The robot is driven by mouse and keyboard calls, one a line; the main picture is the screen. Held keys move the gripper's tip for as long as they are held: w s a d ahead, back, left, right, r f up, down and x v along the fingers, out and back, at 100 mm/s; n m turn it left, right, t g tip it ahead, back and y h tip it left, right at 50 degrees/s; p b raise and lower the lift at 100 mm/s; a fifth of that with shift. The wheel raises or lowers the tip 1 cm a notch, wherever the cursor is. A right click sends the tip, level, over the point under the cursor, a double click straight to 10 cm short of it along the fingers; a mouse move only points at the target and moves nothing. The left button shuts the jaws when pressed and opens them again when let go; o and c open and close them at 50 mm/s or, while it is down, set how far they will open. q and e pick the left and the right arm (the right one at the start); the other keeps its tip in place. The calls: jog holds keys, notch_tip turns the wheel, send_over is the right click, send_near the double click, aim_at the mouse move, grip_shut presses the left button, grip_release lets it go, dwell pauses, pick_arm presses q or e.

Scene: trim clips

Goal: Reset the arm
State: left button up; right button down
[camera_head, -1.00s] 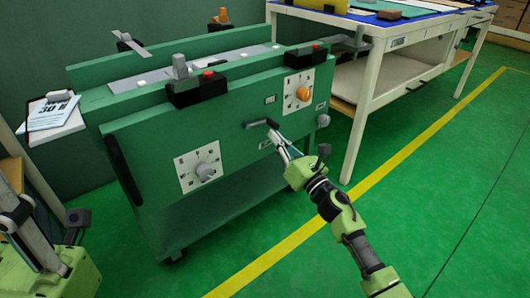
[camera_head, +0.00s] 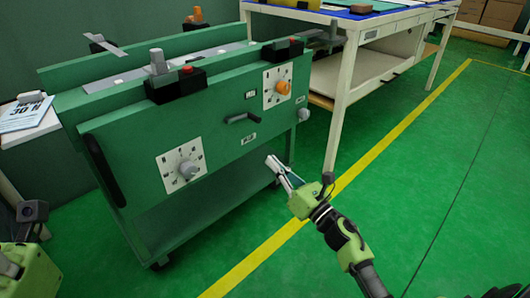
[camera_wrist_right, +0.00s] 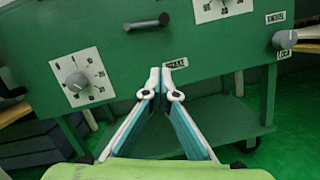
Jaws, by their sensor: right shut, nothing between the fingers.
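My right arm comes in from the lower right in the head view, and its gripper (camera_head: 271,161) is shut and empty. It is in front of the green cart (camera_head: 222,148), below and to the right of the black lever handle (camera_head: 241,117), apart from it. In the right wrist view the two fingertips (camera_wrist_right: 160,76) are close together, with the handle (camera_wrist_right: 147,22) just above them and nothing held. Part of my left arm shows at the lower left edge of the head view; its fingers are not visible.
The cart's front has a grey knob dial (camera_head: 186,169) and an orange knob dial (camera_head: 284,87). A white table (camera_head: 352,60) stands behind on the right. The green floor (camera_head: 440,170) to the right, crossed by a yellow line (camera_head: 374,148), is clear.

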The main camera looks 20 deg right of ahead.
jog(key=shift+s+d+f, duration=0.1)
jog(key=shift+s+d, duration=0.05)
jog(key=shift+s, duration=0.35)
